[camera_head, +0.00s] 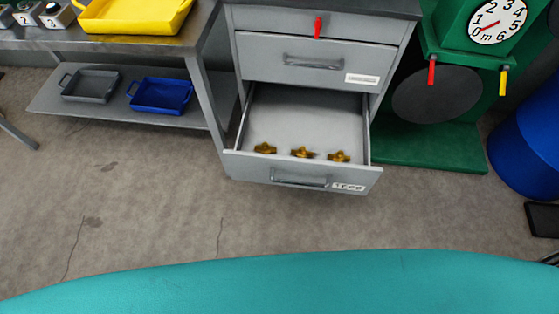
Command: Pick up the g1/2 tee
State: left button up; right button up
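Three small brass tee fittings lie in a row inside an open drawer (300,110), close behind its front panel. They are the left tee (265,148), the middle tee (303,153) and the right tee (339,156). They are too small to tell their sizes apart. The drawer front carries a handle and a white label (348,187) that seems to read "TEES". Neither of my grippers is in view.
The grey cabinet has a shut drawer (310,60) above the open one. At left, a metal bench holds a yellow tray (133,15), with a grey tray (90,84) and blue tray (160,94) below. A green machine (440,148) and blue drum (530,150) stand right. Floor before the drawer is clear.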

aim_at(302, 153)
jog(key=l+u, duration=0.95)
jog(key=k+l, duration=0.1)
jog(key=l, duration=0.3)
jog(key=k+l+u, duration=0.1)
jog(key=l, duration=0.35)
jog(key=k+l, duration=0.2)
jog(key=l, duration=0.2)
